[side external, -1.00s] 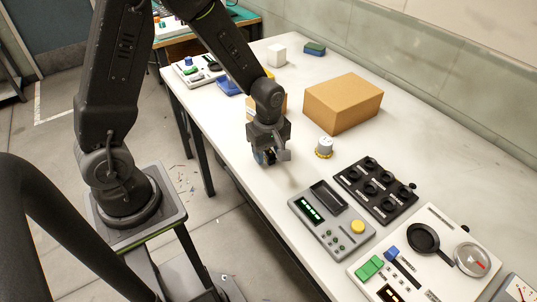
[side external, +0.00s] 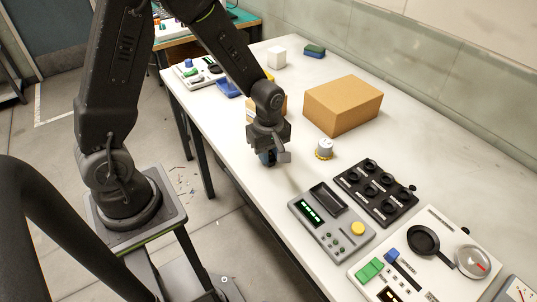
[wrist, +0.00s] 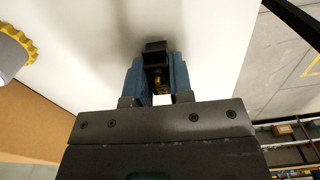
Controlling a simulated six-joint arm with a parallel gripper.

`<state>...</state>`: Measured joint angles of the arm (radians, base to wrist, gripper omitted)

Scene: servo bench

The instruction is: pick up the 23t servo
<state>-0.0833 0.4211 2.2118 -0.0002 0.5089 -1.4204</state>
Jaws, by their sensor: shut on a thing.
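The servo (wrist: 156,54) is a small dark block with a gold-coloured toothed output, seen between my fingers in the wrist view. My gripper (wrist: 157,72) is shut on it, with one blue finger on each side. In the side view my gripper (side external: 268,160) points down, low over the white bench near its front edge. The servo is mostly hidden by the fingers there. I cannot tell whether it touches the bench, and any label on it is not readable.
A white knob with a yellow toothed rim (side external: 324,149) stands just right of my gripper. A cardboard box (side external: 342,106) is behind it. A grey tester (side external: 331,222), a black knob tray (side external: 374,190) and a white panel (side external: 425,262) fill the near right. Bare bench lies between.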

